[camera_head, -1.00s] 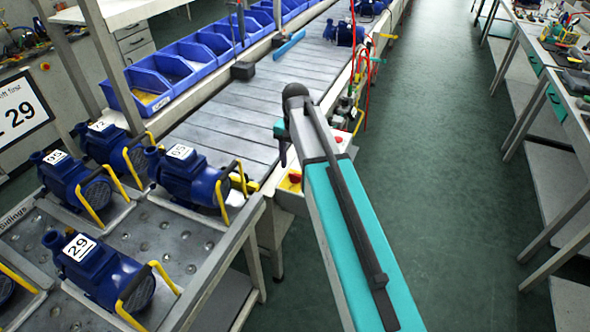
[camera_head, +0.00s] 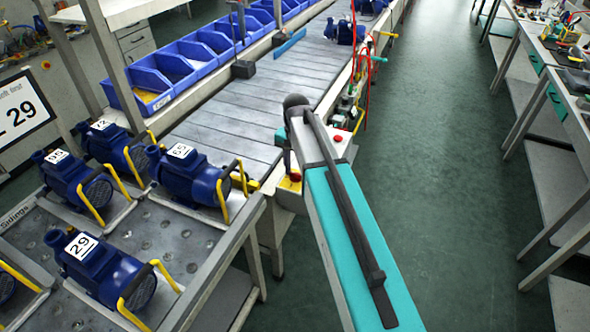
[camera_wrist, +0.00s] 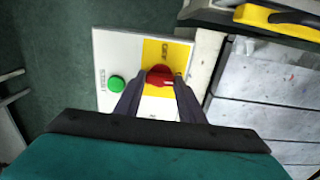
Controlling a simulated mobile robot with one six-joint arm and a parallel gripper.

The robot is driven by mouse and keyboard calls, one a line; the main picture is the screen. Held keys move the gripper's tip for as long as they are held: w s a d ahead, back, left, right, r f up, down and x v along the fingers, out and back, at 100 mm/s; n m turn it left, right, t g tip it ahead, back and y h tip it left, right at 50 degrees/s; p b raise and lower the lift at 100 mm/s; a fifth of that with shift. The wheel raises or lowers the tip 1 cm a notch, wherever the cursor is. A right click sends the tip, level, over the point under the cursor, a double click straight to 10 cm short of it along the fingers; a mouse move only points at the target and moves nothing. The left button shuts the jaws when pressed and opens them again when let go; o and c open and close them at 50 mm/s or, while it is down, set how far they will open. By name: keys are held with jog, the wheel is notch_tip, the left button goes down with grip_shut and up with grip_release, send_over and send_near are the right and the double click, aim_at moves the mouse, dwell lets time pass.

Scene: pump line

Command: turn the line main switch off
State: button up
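The line main switch is a red rotary knob (camera_wrist: 160,76) on a yellow plate (camera_wrist: 152,52). The plate sits on a white panel (camera_wrist: 110,48) with a green button (camera_wrist: 116,84) beside it. My gripper (camera_wrist: 160,80) has its two dark fingers apart, one on each side of the knob. I cannot tell whether either fingertip touches it. The lettering around the knob is too small to read. In the head view, a red knob on yellow (camera_head: 295,177) shows at the near end of the conveyor, just below my wrist; my fingers are mostly hidden there.
The slatted conveyor (camera_head: 225,120) runs away beside the panel, with blue bins (camera_head: 165,75) along its far side. Blue pumps with yellow handles, one marked 29 (camera_head: 105,270), stand on a table at the left. The green aisle floor (camera_head: 440,170) at the right is clear.

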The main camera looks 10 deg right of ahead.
jog(key=shift+a, duration=0.1)
jog(key=shift+n, duration=0.3)
jog(key=n+p, duration=0.1)
jog(key=n, duration=0.2)
jog(key=shift+r+n, duration=0.1)
jog(key=shift+n, duration=0.3)
jog(key=n, duration=0.4)
jog(key=shift+w+p, duration=0.1)
jog(key=shift+p, duration=0.3)
jog(key=n, duration=0.5)
jog(key=shift+p, duration=0.35)
jog(key=n, duration=0.4)
jog(key=shift+n, duration=0.4)
jog(key=o, duration=0.9)
jog(key=shift+c, duration=0.2)
jog(key=shift+o, duration=0.9)
